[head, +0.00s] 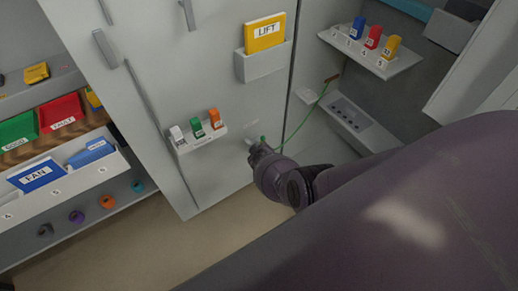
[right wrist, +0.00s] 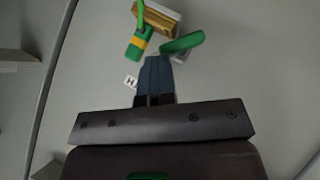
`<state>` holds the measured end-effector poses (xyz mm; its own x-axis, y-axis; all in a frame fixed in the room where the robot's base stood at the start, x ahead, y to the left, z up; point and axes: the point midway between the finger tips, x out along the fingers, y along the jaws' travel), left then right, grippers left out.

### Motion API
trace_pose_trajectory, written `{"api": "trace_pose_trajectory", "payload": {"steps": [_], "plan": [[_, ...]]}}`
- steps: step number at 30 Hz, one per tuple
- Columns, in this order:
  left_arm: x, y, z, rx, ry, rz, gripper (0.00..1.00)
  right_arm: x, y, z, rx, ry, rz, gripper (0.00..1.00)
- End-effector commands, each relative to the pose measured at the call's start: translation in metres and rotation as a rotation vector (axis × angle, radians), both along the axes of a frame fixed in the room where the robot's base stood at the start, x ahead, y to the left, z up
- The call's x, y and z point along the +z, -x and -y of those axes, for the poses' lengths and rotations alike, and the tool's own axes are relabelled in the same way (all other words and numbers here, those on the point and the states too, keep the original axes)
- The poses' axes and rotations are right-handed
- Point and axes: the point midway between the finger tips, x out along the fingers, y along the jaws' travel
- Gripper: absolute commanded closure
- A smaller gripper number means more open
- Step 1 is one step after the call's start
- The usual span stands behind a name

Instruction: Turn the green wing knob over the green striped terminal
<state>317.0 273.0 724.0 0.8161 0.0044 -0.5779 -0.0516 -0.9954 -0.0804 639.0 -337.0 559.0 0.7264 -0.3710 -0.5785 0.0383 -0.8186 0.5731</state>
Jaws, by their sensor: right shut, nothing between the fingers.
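The green wing knob (right wrist: 183,43) shows in the right wrist view, just above and to the right of my fingertips. A gold-coloured block (right wrist: 158,20) lies behind it, seemingly the terminal. A green plug with a yellow stripe (right wrist: 137,46) hangs at its left on a green lead. My right gripper (right wrist: 156,60) is shut and empty, its tips just below the knob; I cannot tell whether they touch. In the head view the right gripper (head: 257,147) is at the grey cabinet door, where a small bit of green shows. My left gripper is not in view.
A green cable (head: 307,118) runs up right from the gripper to a brown piece. A shelf with white, green and orange blocks (head: 197,133) is left of the gripper. A yellow LIFT card (head: 265,32) is above. A grey socket strip (head: 350,115) is at right.

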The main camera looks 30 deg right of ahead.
Motion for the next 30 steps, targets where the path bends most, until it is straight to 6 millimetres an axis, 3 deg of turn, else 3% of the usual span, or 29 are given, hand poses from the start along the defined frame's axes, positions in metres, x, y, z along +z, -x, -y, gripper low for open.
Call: {"api": "trace_pose_trajectory", "payload": {"steps": [30], "plan": [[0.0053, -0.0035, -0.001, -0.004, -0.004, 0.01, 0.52, 0.002, -0.0005, 0.0007, 0.003, -0.022, 0.003, 1.0]]}}
